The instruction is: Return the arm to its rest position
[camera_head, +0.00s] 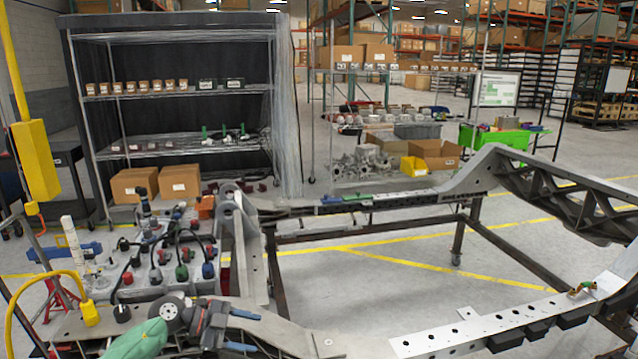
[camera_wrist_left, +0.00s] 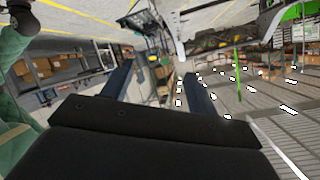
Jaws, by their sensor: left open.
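My left gripper (camera_head: 252,332) is low at the left of the head view, at the end of my green arm. Its two blue fingers point right and stand apart with nothing between them. In the left wrist view the two dark blue fingers (camera_wrist_left: 157,76) are also spread and empty. The gripper appears over or near the front left of the metal chassis frame (camera_head: 450,340); I cannot tell whether it touches. My right gripper is not in view.
A crowded tool stand (camera_head: 172,285) is just behind my left arm. A yellow post with a box (camera_head: 38,160) stands at far left. Wire shelves (camera_head: 180,91) with cartons are at the back. A small brass-and-green fitting (camera_head: 581,287) lies on the right rail. The chassis middle is open.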

